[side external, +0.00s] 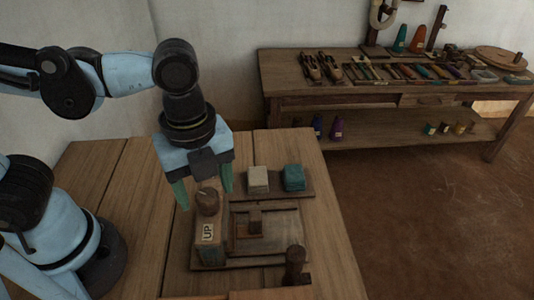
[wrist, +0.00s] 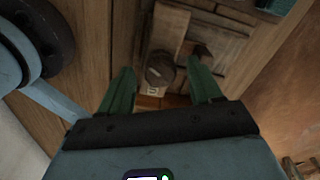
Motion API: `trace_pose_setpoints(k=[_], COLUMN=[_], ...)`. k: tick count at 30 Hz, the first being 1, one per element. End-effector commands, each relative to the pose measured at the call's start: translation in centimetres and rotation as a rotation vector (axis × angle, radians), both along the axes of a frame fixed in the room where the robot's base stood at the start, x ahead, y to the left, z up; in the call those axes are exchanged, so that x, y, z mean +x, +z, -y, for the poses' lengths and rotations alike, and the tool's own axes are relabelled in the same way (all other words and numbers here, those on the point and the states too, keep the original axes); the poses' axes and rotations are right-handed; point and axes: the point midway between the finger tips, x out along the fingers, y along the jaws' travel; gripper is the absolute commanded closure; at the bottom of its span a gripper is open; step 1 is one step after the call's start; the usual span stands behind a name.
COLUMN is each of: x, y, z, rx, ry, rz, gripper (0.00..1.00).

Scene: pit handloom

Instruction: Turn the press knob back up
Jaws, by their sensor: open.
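The press knob (side external: 208,201) is a round brown wooden knob on top of a wooden post (side external: 210,240) with an "UP" label on its front. It also shows in the wrist view (wrist: 160,68), between the fingers in the picture. My gripper (side external: 205,196) has green fingers spread apart, pointing down, with the knob between or just beyond the tips; contact cannot be told. In the wrist view, my gripper (wrist: 163,84) is open and holds nothing. The wooden press frame (side external: 265,232) lies beside the post, with a small block (side external: 255,222) in its middle.
A cream block (side external: 258,179) and a teal block (side external: 294,177) sit on a wooden strip behind the press. A dark wooden peg (side external: 294,262) stands at the front right. The bench (side external: 120,190) is bare at left. A tool table (side external: 400,70) stands at the back.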

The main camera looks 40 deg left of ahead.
Motion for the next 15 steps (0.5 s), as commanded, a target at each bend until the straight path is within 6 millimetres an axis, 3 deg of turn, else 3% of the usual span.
trace_pose_setpoints(k=[12,15], x=[-0.01,-0.01], y=[-0.55,-0.54], z=[0.00,0.00], rx=[0.000,0.000], ry=[0.000,0.000], rz=[0.000,0.000], gripper=[0.36,0.50])
